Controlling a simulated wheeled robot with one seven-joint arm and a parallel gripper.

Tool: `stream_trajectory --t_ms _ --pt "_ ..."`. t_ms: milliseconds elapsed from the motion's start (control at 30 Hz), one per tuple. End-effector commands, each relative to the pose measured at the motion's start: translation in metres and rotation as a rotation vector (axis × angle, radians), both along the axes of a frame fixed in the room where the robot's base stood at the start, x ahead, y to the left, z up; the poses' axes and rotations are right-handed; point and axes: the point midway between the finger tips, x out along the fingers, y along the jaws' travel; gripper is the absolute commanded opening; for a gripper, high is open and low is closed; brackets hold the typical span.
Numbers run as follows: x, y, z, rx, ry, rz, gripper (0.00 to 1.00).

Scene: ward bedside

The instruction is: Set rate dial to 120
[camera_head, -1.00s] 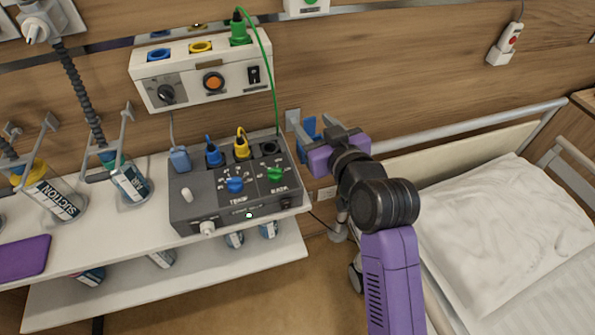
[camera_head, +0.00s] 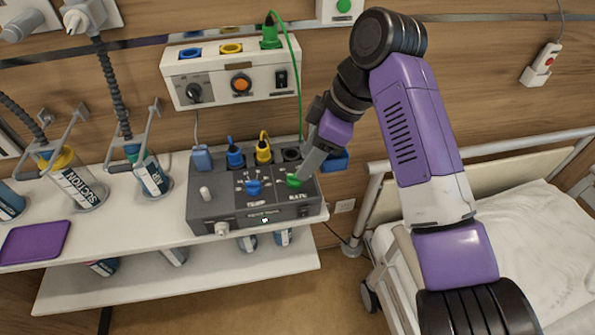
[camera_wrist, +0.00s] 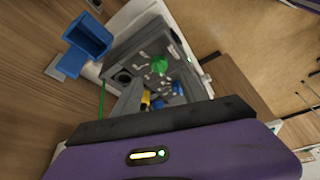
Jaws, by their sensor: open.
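The grey control box (camera_head: 215,205) stands on the white shelf. Its green RATE dial (camera_head: 294,181) is at the right of the top panel, with the blue TEMP dial (camera_head: 254,188) to its left. My gripper (camera_head: 303,172) reaches down from the upper right, its fingers close to the green dial. In the wrist view the green dial (camera_wrist: 159,66) shows beyond my gripper (camera_wrist: 158,88), and I cannot tell if a finger touches it. My gripper is open and holds nothing. The scale marks around the dial are too small to read.
Yellow (camera_head: 263,152) and blue (camera_head: 235,156) plugs stand upright behind the dials. A wall unit (camera_head: 220,85) hangs above, with a green cable (camera_head: 299,80) running down beside my gripper. A blue holder (camera_wrist: 88,38) is on the wall nearby. The bed (camera_head: 520,235) is at right.

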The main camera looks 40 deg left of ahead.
Motion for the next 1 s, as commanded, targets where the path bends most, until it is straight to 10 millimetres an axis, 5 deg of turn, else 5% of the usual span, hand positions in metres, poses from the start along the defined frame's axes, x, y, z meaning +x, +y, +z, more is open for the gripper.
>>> stream_trajectory --t_ms 400,767,1000 --pt "-0.01 0.019 -0.052 0.002 -0.001 -0.002 0.51" --pt "-0.011 0.021 -0.057 0.002 -0.002 -0.002 0.51" --pt "-0.011 0.021 -0.056 0.002 -0.002 -0.002 0.04"
